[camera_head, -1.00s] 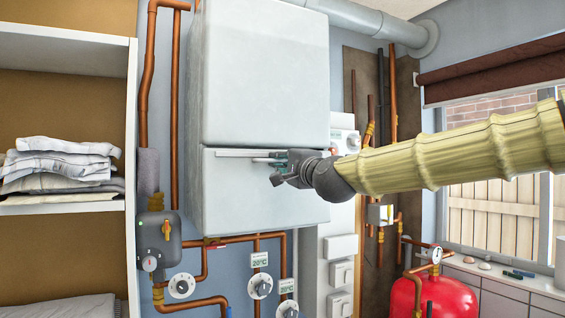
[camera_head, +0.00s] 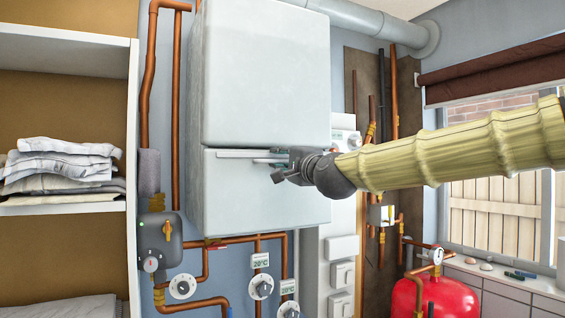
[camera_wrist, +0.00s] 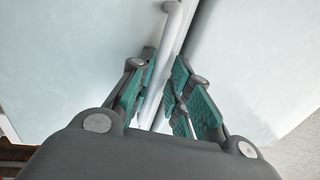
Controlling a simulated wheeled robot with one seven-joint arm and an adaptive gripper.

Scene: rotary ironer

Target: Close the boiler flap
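The boiler (camera_head: 265,75) is a pale grey-white box on the wall. Its lower front panel, the boiler flap (camera_head: 255,195), stands below a dark seam and looks nearly in line with the upper casing. A thin horizontal bar handle (camera_head: 235,155) runs along the flap's top. My gripper (camera_head: 280,165) is at the right part of this handle. In the wrist view, the pale handle (camera_wrist: 172,45) passes between the teal-padded fingers of my gripper (camera_wrist: 164,75), which look closed onto it. The exact finger contact is partly hidden.
Copper pipes and dials (camera_head: 262,286) sit below the boiler. A shelf with folded cloths (camera_head: 65,170) stands at left. A red tank (camera_head: 435,295) and a window ledge are at right. White switch boxes (camera_head: 341,247) are beside the boiler.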

